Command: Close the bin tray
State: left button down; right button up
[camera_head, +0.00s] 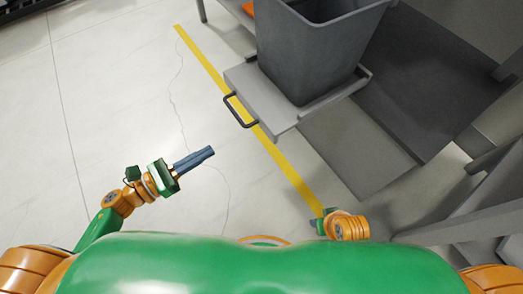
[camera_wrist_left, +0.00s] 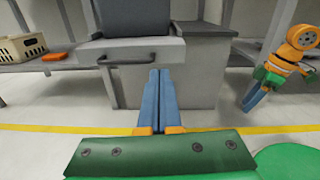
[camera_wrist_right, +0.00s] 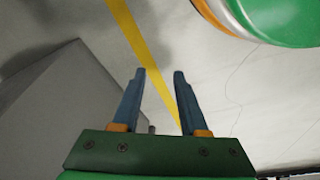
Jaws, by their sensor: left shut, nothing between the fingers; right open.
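The bin tray (camera_head: 284,116) is a grey pulled-out drawer with a dark handle (camera_head: 238,110) on its front. A dark grey bin (camera_head: 312,50) stands upright on it. In the left wrist view the tray front (camera_wrist_left: 95,53) and its handle (camera_wrist_left: 125,58) are ahead, upper left of the fingers. My left gripper (camera_head: 210,151) is shut and empty, apart from the handle, below and left of it in the head view. My right gripper (camera_wrist_right: 159,72) is open and empty over the floor; in the head view its fingers are mostly hidden behind its wrist.
A grey cabinet (camera_wrist_left: 190,73) stands beside the tray. A yellow line (camera_head: 285,165) runs along the floor under the tray front. A beige crate (camera_wrist_left: 22,47) and an orange item (camera_wrist_left: 54,57) sit on a shelf at left. The floor left of the line is clear.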

aim_at(264, 123)
pick_arm(q)
jog(key=shift+m, duration=0.5)
jog(key=x, duration=1.3)
jog(key=shift+d+r, duration=0.1)
jog(key=shift+d, duration=0.45)
pick_arm(e)
jog(key=shift+w+r, duration=0.15)
jog(key=shift+r, duration=0.45)
pick_arm(q)
jog(key=shift+d, duration=0.15)
pick_arm(e)
jog(key=shift+f, duration=0.1)
